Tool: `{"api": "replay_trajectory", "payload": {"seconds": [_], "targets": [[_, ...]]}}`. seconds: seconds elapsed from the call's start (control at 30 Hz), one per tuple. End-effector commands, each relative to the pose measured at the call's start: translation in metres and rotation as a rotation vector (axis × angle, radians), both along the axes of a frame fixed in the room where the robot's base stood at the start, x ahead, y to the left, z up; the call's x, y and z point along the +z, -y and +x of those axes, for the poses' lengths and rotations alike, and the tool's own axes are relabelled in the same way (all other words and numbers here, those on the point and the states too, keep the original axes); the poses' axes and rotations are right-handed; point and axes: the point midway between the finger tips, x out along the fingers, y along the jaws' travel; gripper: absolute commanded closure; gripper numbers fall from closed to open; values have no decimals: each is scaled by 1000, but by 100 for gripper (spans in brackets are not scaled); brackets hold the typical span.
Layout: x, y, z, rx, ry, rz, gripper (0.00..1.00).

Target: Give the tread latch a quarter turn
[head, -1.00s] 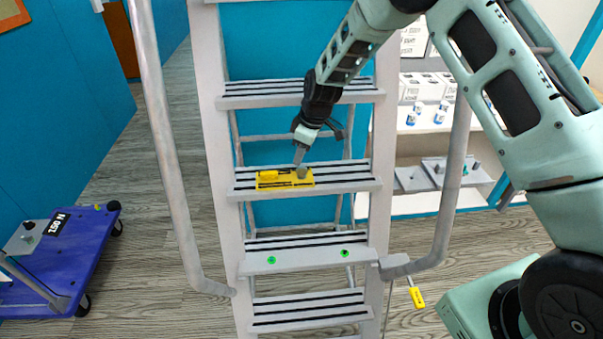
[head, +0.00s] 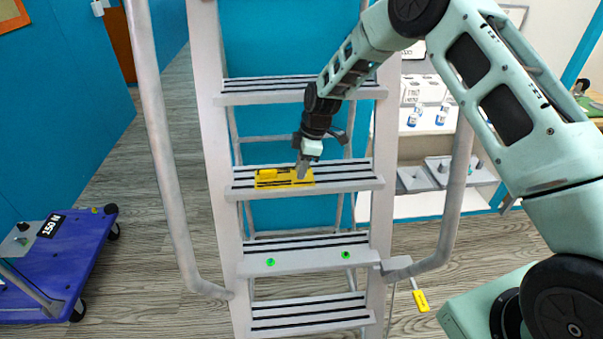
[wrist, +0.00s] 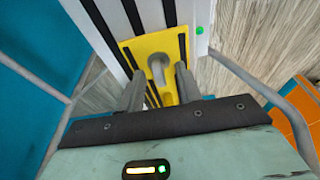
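The tread latch is a yellow plate (head: 268,179) on a ladder tread, with a grey rounded piece at its right end. In the wrist view the yellow plate (wrist: 132,48) shows the grey rounded latch piece (wrist: 157,66) near its middle. My gripper (head: 303,167) points down at the plate's right end. In the wrist view my gripper (wrist: 159,72) has its two fingers apart, one on each side of the grey piece. I cannot tell whether either finger touches it. In the head view the fingertips partly hide the grey piece.
The ladder (head: 232,225) has a handrail on each side. Two green dots (head: 346,254) mark the tread below. A yellow-tagged lever (head: 420,300) hangs at the lower right. A blue cart (head: 75,255) stands at left. Shelves (head: 428,150) with boxes stand behind at right.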

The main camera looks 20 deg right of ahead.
Motion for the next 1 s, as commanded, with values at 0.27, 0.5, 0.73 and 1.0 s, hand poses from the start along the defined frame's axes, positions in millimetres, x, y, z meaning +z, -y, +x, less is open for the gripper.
{"api": "replay_trajectory", "payload": {"seconds": [0.27, 0.5, 0.73, 1.0], "targets": [[-1, 0, 0, 0, 0, 0, 65], [-2, 0, 0, 0, 0, 0, 65], [-7, 0, 0, 0, 0, 0, 65], [-9, 0, 0, 0, 0, 0, 65]]}}
